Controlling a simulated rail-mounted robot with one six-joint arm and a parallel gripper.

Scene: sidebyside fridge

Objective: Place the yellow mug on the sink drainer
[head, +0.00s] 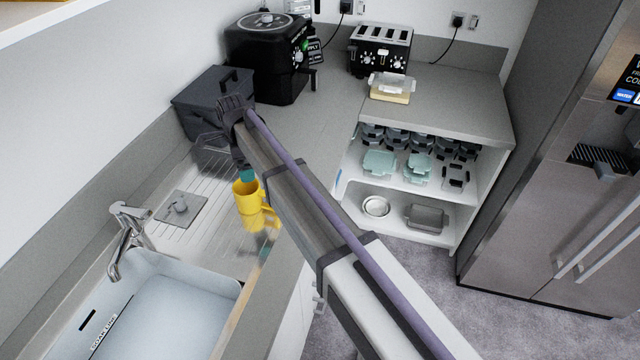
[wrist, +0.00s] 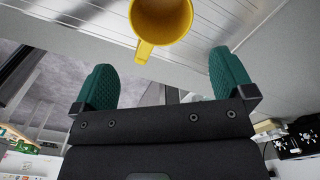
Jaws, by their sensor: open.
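The yellow mug (head: 245,198) stands on the ribbed metal sink drainer (head: 203,232), near its front edge in the head view. In the wrist view the mug (wrist: 160,18) is at the top centre, its handle pointing back toward my gripper (wrist: 163,62). My gripper is open, with its two green fingers spread wide and nothing between the pads; the mug appears just beyond the fingertips. In the head view my arm hides most of my gripper (head: 259,200), and a green fingertip shows beside the mug. I cannot tell whether the fingers touch it.
The sink basin (head: 165,310) and tap (head: 130,230) lie at the left. A small grey plate with a knob (head: 181,208) sits on the drainer. A dark bin (head: 212,100), black air fryer (head: 268,55) and toaster (head: 380,48) stand behind. Open shelves (head: 400,190) are right.

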